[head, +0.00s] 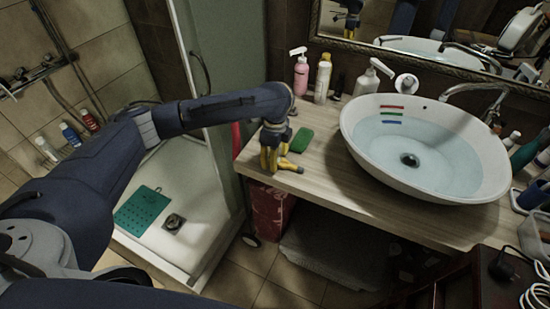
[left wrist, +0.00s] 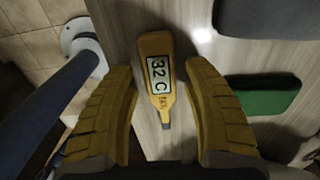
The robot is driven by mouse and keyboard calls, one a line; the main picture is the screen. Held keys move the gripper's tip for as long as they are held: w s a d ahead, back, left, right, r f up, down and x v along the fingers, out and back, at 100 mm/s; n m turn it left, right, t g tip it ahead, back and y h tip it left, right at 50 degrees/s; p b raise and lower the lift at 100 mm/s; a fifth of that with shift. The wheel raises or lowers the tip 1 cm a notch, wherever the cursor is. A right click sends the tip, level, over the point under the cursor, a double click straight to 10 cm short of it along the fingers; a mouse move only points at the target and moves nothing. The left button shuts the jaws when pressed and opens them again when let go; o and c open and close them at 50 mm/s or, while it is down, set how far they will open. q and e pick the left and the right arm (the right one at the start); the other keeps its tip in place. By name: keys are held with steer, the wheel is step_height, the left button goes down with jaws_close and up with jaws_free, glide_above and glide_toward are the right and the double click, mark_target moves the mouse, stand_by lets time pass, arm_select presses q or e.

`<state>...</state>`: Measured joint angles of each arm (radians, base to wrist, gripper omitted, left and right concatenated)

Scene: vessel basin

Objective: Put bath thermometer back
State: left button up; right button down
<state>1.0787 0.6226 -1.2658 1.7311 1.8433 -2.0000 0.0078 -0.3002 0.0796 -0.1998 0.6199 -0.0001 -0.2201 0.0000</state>
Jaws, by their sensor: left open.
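The bath thermometer (left wrist: 157,62) is a flat orange-yellow body with a "32 C" display and a narrow tip. In the left wrist view it lies on the wooden counter between the two fingers of my left gripper (left wrist: 160,72). The fingers are open with a gap on either side of it. In the head view my left gripper (head: 274,150) is low over the counter's left front corner, and I cannot tell the thermometer from the yellow fingers there. My right gripper is not in view.
A green sponge (head: 301,140) lies just right of my left gripper. A white basin (head: 356,140) of water with red, green and blue strips stands right. A pink bottle (head: 301,75) and other bottles line the back. The counter's front (head: 330,180) is clear.

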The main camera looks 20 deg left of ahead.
arm_select(q)
step_height(320, 180, up, 12)
stand_by(0.6)
